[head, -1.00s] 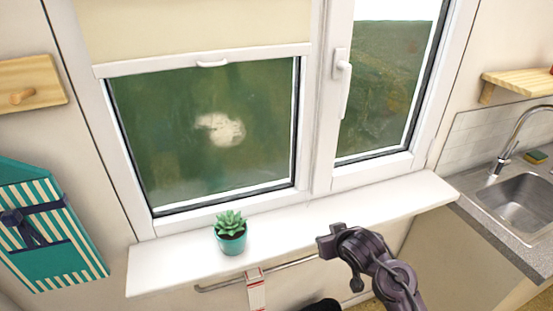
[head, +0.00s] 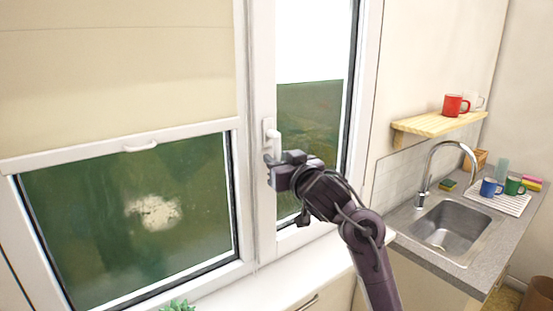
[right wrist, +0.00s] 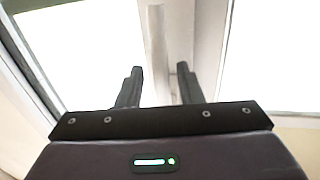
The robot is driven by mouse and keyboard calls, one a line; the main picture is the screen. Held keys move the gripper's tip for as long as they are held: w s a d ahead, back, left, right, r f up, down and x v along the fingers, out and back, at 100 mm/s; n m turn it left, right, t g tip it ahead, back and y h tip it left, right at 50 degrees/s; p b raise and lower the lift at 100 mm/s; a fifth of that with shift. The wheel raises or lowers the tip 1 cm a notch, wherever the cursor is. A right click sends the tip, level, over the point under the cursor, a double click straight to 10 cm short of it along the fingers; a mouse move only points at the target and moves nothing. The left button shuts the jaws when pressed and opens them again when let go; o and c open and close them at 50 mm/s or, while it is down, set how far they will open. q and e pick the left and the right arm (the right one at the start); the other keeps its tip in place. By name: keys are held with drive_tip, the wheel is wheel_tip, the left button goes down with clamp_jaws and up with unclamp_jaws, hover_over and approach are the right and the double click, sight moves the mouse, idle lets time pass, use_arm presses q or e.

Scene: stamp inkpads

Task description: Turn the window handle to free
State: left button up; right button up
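The white window handle (head: 270,131) sits on the frame of the right window sash. Its top part shows in the head view, and my gripper hides its lower part. My right gripper (head: 270,172) is up at the frame, just below the handle's top. In the right wrist view my right gripper (right wrist: 160,82) is open, its two dark fingers apart. A pale bar, likely the handle's lever (right wrist: 183,78), shows near the right finger; I cannot tell whether they touch. My left gripper is not in view.
A blind (head: 110,70) covers the upper left pane. The white sill (head: 240,290) holds a plant (head: 178,306) at the bottom edge. At right are a shelf (head: 430,124) with mugs, a sink (head: 450,228) and a tap (head: 428,170).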

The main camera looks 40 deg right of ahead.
drive_tip(key=shift+w, duration=0.55)
drive_tip(key=shift+d, duration=0.1)
clamp_jaws()
